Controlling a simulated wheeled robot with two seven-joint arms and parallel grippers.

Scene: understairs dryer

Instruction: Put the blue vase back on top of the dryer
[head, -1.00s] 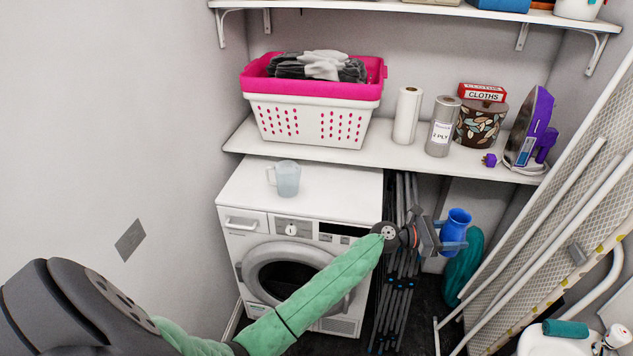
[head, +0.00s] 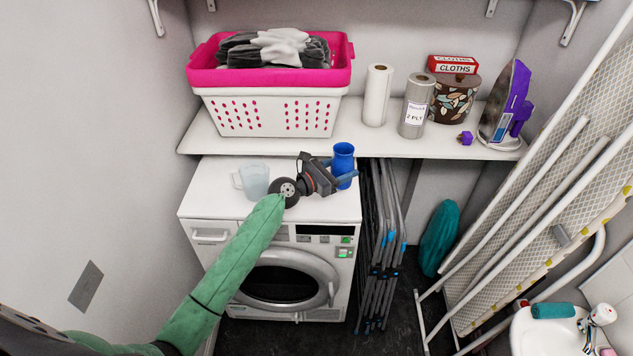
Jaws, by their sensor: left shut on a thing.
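The blue vase (head: 343,160) is upright in my left gripper (head: 342,177), whose fingers are shut around its lower part. In the head view it appears over the right part of the top of the white dryer (head: 215,205). I cannot tell whether its base touches the dryer top, as the fingers hide part of it. My left arm comes in from the lower left and crosses in front of the dryer. My right gripper is not in view.
A translucent jug (head: 254,182) stands on the dryer top, left of my gripper. Above and behind is a white shelf (head: 400,147) with a pink and white laundry basket (head: 270,112), paper rolls and an iron (head: 507,105). A folded airer (head: 382,250) stands right of the dryer; an ironing board (head: 545,200) leans at right.

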